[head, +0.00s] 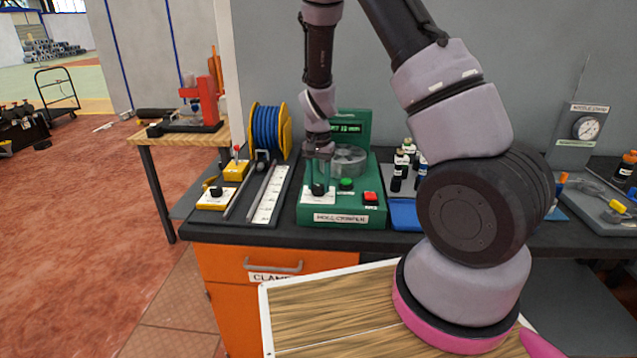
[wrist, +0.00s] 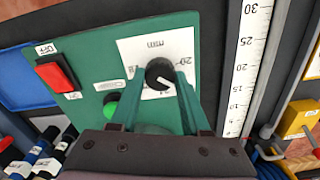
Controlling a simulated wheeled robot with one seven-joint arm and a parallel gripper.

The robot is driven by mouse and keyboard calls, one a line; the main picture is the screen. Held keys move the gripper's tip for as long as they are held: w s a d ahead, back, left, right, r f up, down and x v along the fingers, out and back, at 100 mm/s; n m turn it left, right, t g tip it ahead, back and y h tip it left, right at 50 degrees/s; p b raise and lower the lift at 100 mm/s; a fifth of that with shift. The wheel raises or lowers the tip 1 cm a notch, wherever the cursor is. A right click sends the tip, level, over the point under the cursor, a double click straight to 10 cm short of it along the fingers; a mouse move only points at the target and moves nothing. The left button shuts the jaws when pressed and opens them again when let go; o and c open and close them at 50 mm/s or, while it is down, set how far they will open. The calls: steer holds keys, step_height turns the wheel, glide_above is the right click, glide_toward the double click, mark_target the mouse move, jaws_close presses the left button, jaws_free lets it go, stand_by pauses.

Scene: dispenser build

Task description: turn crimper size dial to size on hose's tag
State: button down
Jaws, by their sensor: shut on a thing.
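The green hose crimper (head: 340,217) stands on the dark bench in the head view, with a lit display (head: 346,128) whose text is too small to read surely. Its black size dial (head: 318,190) sits on a white scale plate; in the wrist view the dial (wrist: 159,73) shows with a pale pointer mark and "mm" on the plate (wrist: 150,48). My gripper (head: 318,180) points down over the dial. In the wrist view my gripper (wrist: 178,82) has its green fingers shut on the dial. Some scale numbers are hidden by the fingers. No hose tag can be made out.
On the crimper, a green button (head: 346,184) and a red switch (head: 370,197) lie right of the dial. A ruler tray (head: 268,195) and a blue hose reel (head: 268,128) stand to the left. Small bottles (head: 403,170) stand to the right.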

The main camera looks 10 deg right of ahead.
mark_target(319, 186)
stand_by(0.3)
steer(key=shift+c, duration=1.9)
jaws_free()
steer(key=shift+r, duration=0.15)
step_height(319, 186, up, 11)
steer(key=shift+f, duration=0.2)
steer(key=shift+r, duration=0.1)
